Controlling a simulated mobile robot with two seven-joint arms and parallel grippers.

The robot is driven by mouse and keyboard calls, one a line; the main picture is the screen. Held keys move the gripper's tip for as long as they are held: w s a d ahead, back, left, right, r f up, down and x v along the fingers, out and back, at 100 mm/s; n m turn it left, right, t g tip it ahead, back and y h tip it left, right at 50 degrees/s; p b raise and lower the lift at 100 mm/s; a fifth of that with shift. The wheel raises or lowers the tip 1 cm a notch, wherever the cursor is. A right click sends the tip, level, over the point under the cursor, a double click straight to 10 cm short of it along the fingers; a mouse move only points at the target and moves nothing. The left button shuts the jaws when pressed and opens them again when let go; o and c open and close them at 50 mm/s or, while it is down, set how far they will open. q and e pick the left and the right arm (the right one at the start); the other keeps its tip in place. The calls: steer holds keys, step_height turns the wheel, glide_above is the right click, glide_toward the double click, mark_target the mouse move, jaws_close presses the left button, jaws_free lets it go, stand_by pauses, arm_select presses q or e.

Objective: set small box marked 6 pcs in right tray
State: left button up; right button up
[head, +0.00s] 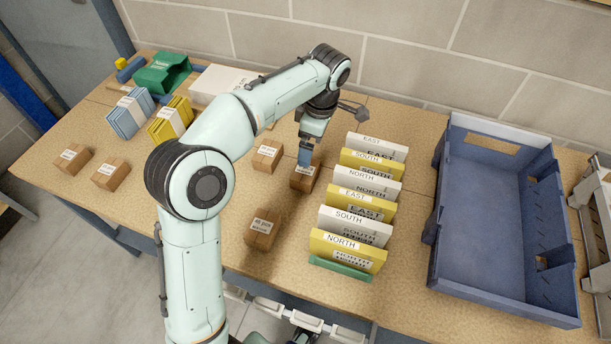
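Small brown boxes with white labels stand on the wooden table: one under my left gripper (305,163), a second box (266,155) just left of it, and a third box (262,229) nearer the front. Two more boxes, a far-left box (72,159) and its neighbour (111,174), stand at the left. The labels are too small to read surely. My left gripper points down at the top of the box (303,182) beneath it. Its fingers are too small to show whether they grip. A large blue tray (454,270) at the right looks empty.
A row of white and yellow name cards (346,249) stands between the boxes and the blue tray. A grey tray (602,215) is cut off at the right edge. Blue and yellow folders (131,113) and a green holder (162,73) stand back left. A wall is behind.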

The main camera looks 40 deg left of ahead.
mark_target(305, 171)
arm_select(q)
steer(key=f, duration=0.4)
steer(key=a+f+b, duration=0.1)
steer(key=f, duration=0.3)
steer(key=f+b, duration=0.1)
steer(key=f, duration=0.3)
steer(key=shift+s+a, duration=0.2)
steer(key=shift+s, duration=0.2)
steer(key=c, duration=0.8)
step_height(305, 171, up, 20)
steer(key=p, duration=0.4)
